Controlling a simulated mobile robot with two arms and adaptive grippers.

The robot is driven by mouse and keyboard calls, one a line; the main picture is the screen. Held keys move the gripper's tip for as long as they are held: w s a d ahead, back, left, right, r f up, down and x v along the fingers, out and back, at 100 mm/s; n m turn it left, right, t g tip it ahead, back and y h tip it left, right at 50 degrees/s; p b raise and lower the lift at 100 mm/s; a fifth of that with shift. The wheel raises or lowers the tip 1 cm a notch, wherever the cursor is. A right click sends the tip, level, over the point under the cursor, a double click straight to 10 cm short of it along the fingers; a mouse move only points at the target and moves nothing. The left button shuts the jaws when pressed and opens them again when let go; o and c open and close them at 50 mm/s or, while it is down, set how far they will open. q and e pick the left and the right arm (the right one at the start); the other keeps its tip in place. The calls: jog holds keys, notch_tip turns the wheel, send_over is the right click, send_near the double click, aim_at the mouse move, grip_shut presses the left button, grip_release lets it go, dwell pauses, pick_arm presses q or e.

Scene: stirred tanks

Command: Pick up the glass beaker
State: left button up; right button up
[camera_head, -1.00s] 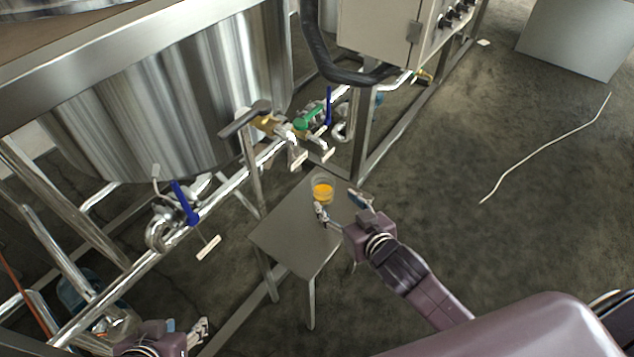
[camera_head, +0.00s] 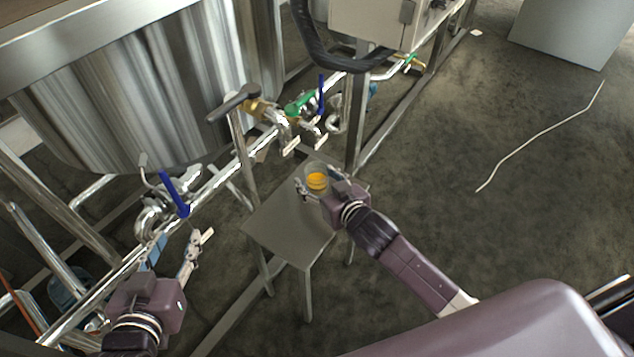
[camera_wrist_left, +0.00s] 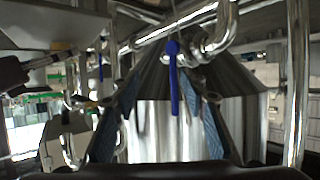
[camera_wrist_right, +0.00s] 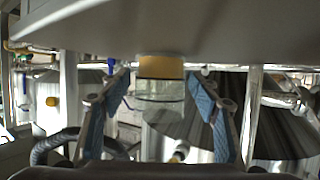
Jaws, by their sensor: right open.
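The glass beaker (camera_head: 316,178) with orange-yellow liquid stands at the far end of a small grey metal table (camera_head: 285,232). My right gripper (camera_head: 320,186) is open at the beaker, with one finger to each side of it in the head view. In the right wrist view, which looks upside down, the beaker (camera_wrist_right: 160,82) shows between the spread fingers; whether they touch it cannot be told. My left gripper (camera_head: 178,250) is open and empty at the lower left, near the pipes. Its spread fingers show in the left wrist view (camera_wrist_left: 160,100).
A large steel tank (camera_head: 130,95) with pipes and blue-handled valves (camera_head: 173,194) stands left of the table. A control box (camera_head: 375,22) is at the top.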

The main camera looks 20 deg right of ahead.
jog(key=shift+w+f, duration=0.15)
jog(key=shift+w, duration=0.2)
pick_arm(q)
jog(key=shift+w+d+r+t, duration=0.2)
jog(key=shift+w+r+t, duration=0.15)
jog(key=shift+r, duration=0.35)
pick_arm(e)
jog(key=shift+c, duration=0.2)
jog(key=c, duration=1.3)
